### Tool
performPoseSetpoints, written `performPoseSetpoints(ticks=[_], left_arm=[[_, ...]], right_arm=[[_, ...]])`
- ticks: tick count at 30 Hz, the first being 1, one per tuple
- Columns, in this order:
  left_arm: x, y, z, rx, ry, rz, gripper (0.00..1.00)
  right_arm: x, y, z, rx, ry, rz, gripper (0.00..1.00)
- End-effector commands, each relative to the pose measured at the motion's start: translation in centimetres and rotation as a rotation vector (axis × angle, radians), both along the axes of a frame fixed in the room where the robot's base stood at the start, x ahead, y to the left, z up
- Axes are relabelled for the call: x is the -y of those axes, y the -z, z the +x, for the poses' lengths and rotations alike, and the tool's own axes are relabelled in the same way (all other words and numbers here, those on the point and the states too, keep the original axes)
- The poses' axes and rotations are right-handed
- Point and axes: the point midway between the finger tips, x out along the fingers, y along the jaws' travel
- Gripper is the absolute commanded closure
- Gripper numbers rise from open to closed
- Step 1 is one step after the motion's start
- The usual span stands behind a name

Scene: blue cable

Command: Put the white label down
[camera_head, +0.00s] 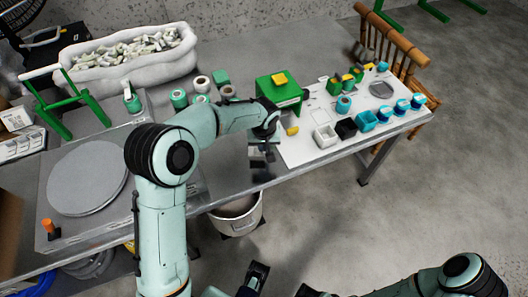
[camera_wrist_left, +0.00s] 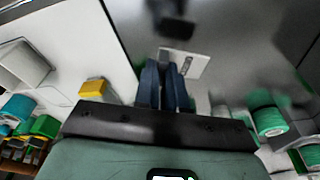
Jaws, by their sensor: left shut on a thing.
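The white label (camera_wrist_left: 186,64) is a small pale piece with dark marks, seen at the fingertips in the left wrist view. My left gripper (camera_wrist_left: 166,72) is shut on it, with the blue-grey fingers close together. In the head view my left gripper (camera_head: 262,165) points down near the table's front edge, just left of the white board (camera_head: 300,152). I cannot make out the label clearly there. Part of my right arm shows at the bottom right of the head view, and dark parts that may be my right gripper (camera_head: 257,275) show at the bottom.
A green box (camera_head: 280,92) with a yellow piece stands behind the gripper. Small bins (camera_head: 325,136) and several spools line the board. Left are a grey turntable (camera_head: 88,178) and a white tub (camera_head: 130,62) of pieces. A bucket (camera_head: 238,213) stands below the table edge.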

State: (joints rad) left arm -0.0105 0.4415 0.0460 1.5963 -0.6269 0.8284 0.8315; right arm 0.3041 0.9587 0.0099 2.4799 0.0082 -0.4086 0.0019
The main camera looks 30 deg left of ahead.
Motion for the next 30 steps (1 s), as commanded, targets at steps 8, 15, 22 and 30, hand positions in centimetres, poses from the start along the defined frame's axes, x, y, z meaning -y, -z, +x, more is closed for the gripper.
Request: performPoseSetpoints(ticks=[8, 15, 22, 30], left_arm=[[0.0, 3.8, -0.1, -0.003, 0.000, 0.000, 1.00], [0.0, 4.1, 0.0, 0.000, 0.000, -0.001, 1.00], [0.0, 4.4, 0.0, 0.000, 0.000, 0.000, 0.70], [0.0, 4.4, 0.0, -0.001, 0.000, 0.000, 0.64]], right_arm=[[0.0, 0.4, 0.1, 0.006, 0.001, 0.000, 0.57], [0.0, 0.4, 0.2, 0.006, 0.001, 0.000, 0.57], [0.0, 0.6, 0.3, 0.009, 0.002, 0.000, 0.57], [0.0, 0.6, 0.2, 0.009, 0.002, 0.000, 0.57]])
